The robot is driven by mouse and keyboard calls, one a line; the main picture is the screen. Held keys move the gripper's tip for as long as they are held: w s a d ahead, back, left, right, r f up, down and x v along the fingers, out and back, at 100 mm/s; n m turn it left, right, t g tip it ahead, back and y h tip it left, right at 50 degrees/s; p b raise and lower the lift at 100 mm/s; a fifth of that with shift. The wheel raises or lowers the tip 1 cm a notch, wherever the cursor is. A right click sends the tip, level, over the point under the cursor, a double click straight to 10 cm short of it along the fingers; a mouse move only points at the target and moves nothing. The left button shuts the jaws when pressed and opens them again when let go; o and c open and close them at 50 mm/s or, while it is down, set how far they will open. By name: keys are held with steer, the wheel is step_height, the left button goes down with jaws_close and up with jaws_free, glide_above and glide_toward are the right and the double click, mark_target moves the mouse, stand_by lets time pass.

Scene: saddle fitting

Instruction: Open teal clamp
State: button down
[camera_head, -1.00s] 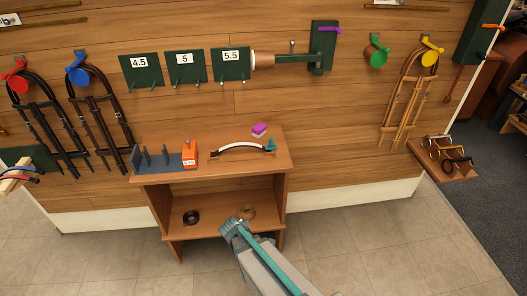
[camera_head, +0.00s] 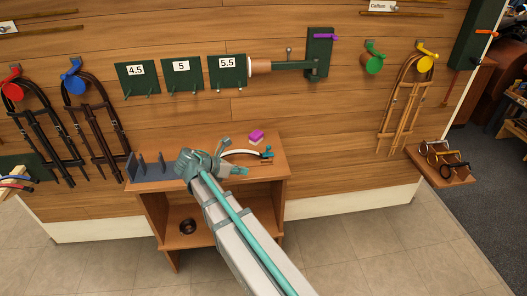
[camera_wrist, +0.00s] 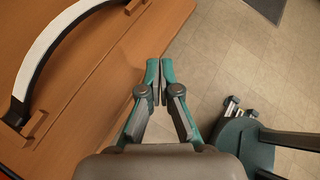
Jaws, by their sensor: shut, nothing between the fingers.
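The teal clamp (camera_head: 267,153) sits at the right end of a curved white-and-black piece (camera_head: 240,152) on the wooden bench top.
A dark slotted rack (camera_head: 152,165) stands at the bench's left. A dark ring (camera_head: 188,226) lies on the lower shelf. Wall boards, a horizontal post and hanging straps are above and around. Floor in front is clear.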

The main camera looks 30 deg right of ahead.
steer(key=shift+n+t, duration=0.4)
steer(key=shift+t, duration=0.2)
steer(key=w+r, duration=0.2)
steer(key=r, duration=0.1)
steer(key=w+r, duration=0.1)
steer(key=shift+w+a+r, duration=0.2)
steer(key=shift+a+r, duration=0.05)
steer(key=shift+r, duration=0.05)
steer(key=p+x, duration=0.1)
steer(key=x, duration=0.8)
steer(key=shift+d, duration=0.35)
steer(key=shift+w+d+r+p, duration=0.1)
steer(key=shift+w+d+p, duration=0.1)
steer(key=shift+d, duration=0.35)
steer(key=shift+w+d+r+p, duration=0.1)
steer(key=shift+w+d, duration=0.15)
steer(key=shift+d, duration=0.35)
steer(key=shift+w+d+r, duration=0.1)
steer(key=shift+w+d, duration=0.2)
steer(key=shift+d, duration=0.5)
